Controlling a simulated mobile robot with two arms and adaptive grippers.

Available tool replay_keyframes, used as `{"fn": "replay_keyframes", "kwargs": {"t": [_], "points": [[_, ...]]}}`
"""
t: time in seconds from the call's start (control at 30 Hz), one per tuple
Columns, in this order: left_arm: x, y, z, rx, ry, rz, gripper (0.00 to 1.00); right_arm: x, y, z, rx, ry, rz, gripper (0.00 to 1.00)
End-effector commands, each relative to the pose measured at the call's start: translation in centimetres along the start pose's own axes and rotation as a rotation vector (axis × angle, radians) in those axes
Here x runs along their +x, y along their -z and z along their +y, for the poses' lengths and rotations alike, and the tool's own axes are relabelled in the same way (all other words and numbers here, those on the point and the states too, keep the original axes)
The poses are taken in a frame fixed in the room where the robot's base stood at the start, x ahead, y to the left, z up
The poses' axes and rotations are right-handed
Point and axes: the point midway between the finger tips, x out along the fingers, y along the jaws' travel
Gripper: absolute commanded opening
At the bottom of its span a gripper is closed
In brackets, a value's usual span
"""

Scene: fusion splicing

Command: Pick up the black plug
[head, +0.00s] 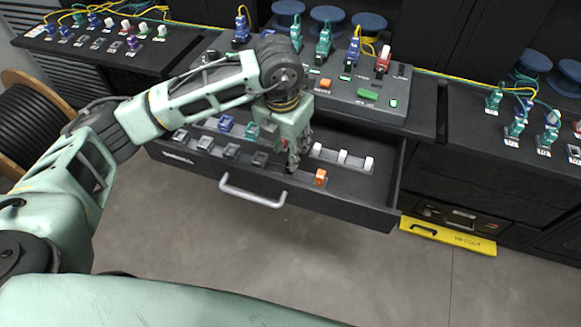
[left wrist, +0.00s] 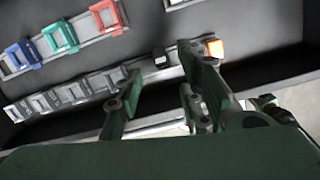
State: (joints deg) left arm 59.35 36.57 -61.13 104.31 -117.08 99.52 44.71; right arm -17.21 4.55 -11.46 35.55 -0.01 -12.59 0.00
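In the left wrist view a small black plug (left wrist: 159,57) with a pale patch sits on the front rail of the open drawer, beside an orange piece (left wrist: 213,48). My left gripper (left wrist: 157,75) is open, its fingers standing on either side of the plug in that view. No contact shows, and I cannot tell how far the fingertips are above it. In the head view my left gripper (head: 292,163) reaches down into the drawer (head: 345,205) just left of the orange piece (head: 320,177) and hides the plug. My right gripper is not in view.
Grey holders (head: 231,151) fill the front rail to the left. Blue (head: 226,123) and teal holders stand behind, with white plugs (head: 343,156) to the right. The drawer's front wall and handle (head: 252,195) are close. A panel (head: 365,90) with cabled connectors overhangs behind.

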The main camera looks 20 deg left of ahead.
Motion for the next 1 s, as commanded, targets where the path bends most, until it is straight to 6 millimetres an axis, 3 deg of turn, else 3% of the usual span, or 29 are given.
{"fn": "replay_keyframes", "kwargs": {"t": [0.43, 0.77, 1.0], "points": [[5.9, 0.1, 0.0, 0.003, 0.006, 0.005, 0.35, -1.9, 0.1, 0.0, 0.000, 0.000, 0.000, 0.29], [6.8, 0.1, 0.1, 0.004, 0.006, 0.001, 0.35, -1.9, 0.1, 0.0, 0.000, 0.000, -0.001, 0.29], [6.8, 0.1, 0.1, 0.004, 0.006, 0.001, 0.14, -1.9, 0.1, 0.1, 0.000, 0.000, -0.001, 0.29]]}}
